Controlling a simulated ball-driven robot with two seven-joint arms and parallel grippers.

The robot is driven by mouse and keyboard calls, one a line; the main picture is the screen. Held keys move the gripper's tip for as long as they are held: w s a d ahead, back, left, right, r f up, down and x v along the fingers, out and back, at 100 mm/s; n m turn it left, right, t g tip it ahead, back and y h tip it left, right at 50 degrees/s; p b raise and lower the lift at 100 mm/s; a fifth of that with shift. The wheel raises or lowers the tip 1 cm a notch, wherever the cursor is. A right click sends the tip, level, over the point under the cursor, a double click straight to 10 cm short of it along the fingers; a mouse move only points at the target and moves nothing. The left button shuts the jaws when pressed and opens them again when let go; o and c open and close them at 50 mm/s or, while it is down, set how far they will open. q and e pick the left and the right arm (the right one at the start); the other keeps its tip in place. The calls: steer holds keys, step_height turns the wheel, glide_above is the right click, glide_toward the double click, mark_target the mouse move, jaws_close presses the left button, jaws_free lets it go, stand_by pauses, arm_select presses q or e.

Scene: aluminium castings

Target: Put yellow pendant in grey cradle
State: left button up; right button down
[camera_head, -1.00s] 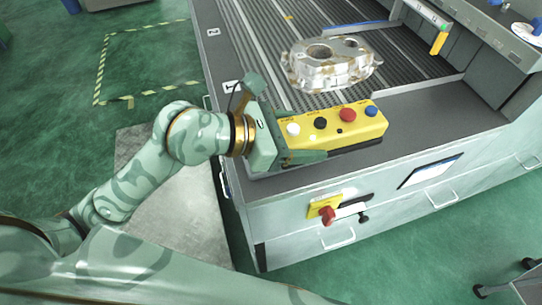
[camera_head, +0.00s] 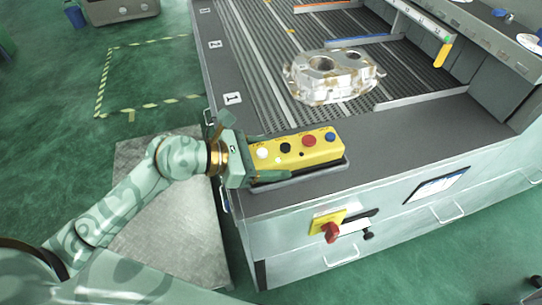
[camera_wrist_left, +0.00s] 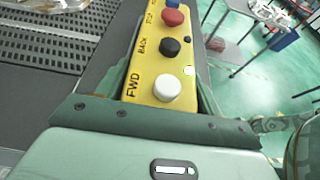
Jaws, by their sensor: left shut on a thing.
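The yellow pendant (camera_head: 296,150) is a long box with white, black, red and blue buttons on top. My left gripper (camera_head: 264,157) is shut on its left end, with a finger along each long side. In the left wrist view the pendant (camera_wrist_left: 150,68) runs away from the gripper, white FWD button nearest. The dark grey cradle (camera_head: 342,164) lies on the bench top below the pendant. Its rim shows along the near side and right end. The pendant hides its inside, so I cannot tell whether the pendant touches it. My right gripper is out of view.
An aluminium casting (camera_head: 335,78) sits on the ribbed bed behind the pendant. A red knob on a yellow plate (camera_head: 328,225) projects from the bench front. The grey bench top (camera_head: 420,125) to the right is clear.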

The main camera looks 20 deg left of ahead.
arm_select(q)
steer(key=o, duration=1.3)
steer(key=shift+f, duration=0.1)
steer(key=shift+r, duration=0.2)
steer(key=shift+b+v, duration=0.45)
steer(key=shift+v, duration=5.5)
